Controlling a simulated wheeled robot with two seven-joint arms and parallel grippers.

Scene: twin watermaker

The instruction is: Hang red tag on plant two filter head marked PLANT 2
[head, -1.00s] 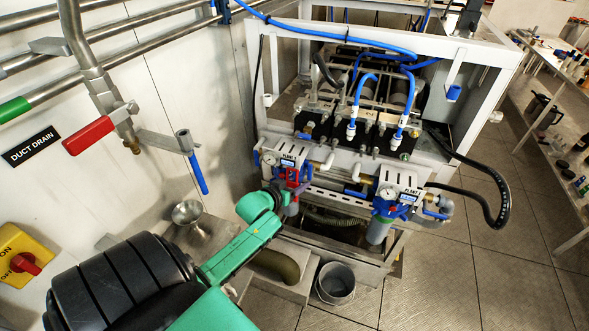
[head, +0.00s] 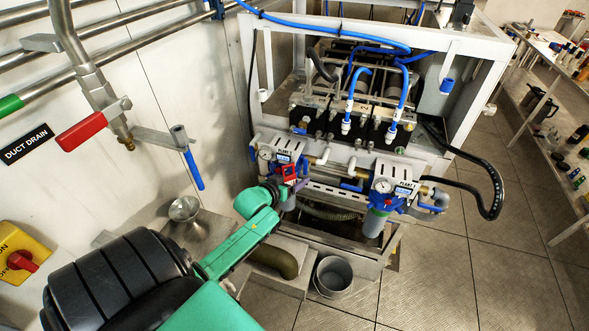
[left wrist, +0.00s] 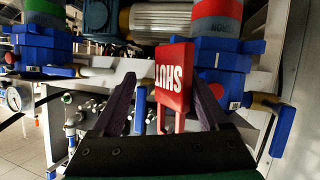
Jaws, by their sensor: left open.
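The red tag (head: 289,172) is at the front of the left filter head (head: 290,148), whose small label seems to read PLANT 2. In the left wrist view the red tag (left wrist: 174,78) reads SHUT upside down. It stands between the two dark fingers of my left gripper (left wrist: 160,105), nearer the right finger. The fingers are apart, and my left gripper (head: 287,190) is open around the tag at the filter. I cannot tell whether the tag touches the filter head. My right gripper is not in view.
A second filter head (head: 398,177) with a gauge stands to the right. A grey bucket (head: 334,277) is on the floor below. A wall valve with a red handle (head: 93,128) and a metal funnel (head: 184,208) are at left. Floor at right is clear.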

